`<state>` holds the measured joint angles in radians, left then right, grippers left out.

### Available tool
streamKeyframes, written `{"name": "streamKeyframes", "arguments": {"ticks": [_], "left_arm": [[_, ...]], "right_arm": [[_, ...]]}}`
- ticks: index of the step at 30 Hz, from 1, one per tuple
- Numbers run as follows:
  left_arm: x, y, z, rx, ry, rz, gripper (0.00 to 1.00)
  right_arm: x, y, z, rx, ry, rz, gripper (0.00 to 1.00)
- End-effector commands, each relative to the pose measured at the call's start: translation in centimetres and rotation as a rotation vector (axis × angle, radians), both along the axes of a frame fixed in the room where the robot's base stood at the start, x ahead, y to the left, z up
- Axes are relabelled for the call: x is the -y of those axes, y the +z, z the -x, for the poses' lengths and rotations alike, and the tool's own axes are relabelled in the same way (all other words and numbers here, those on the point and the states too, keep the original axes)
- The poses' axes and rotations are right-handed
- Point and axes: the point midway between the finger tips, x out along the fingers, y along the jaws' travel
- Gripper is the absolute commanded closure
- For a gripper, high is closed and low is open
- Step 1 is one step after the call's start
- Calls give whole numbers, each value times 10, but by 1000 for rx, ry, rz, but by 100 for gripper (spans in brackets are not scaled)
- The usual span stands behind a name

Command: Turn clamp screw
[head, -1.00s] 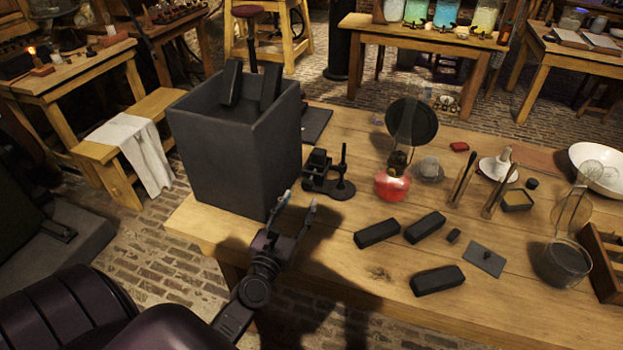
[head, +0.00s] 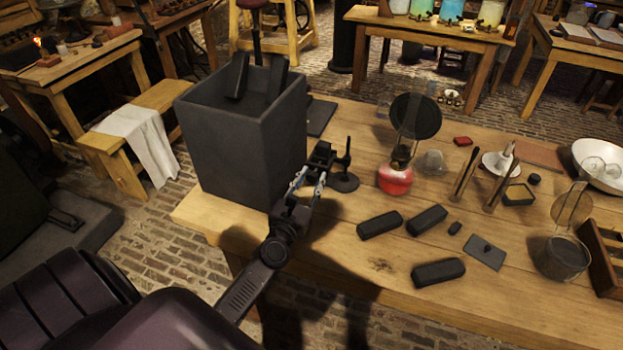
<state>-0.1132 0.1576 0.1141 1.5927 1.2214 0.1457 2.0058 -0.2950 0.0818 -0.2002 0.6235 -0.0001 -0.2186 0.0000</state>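A small black clamp (head: 322,155) stands on the wooden table, just right of a large dark grey open box. A thin black upright post on a round base (head: 345,180) stands beside it. My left gripper (head: 309,182) reaches in from the lower left, its two pale-tipped fingers apart. The fingertips are right in front of the clamp and overlap its near side in the picture; I cannot tell whether they touch it. The clamp's lower part and its screw are partly hidden or too small to make out. My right gripper is out of view.
The grey box (head: 238,150) stands close on the left. A red-based lamp (head: 395,180) stands to the right. Several dark blocks, among them one at the front (head: 438,272), lie on the table (head: 350,290). Bare wood lies between the gripper and the blocks.

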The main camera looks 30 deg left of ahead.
Motion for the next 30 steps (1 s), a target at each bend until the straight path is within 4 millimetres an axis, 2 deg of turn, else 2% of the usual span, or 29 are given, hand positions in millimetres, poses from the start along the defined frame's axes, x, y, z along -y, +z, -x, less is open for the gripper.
{"name": "streamKeyframes", "arguments": {"ticks": [1, 7, 17, 23, 30], "left_arm": [[0, 0, 0, 0, 0, 0, 79], [0, 0, 0, 0, 0, 0, 100], [0, 0, 0, -11, 1, -48, 100], [-1, 1, 0, -39, 1, -162, 100], [-1, 1, 0, -89, 1, -372, 100]], "right_arm": [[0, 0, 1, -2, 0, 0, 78], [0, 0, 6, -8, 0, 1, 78], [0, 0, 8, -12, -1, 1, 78], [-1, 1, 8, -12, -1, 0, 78], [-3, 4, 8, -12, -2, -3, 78]]}}
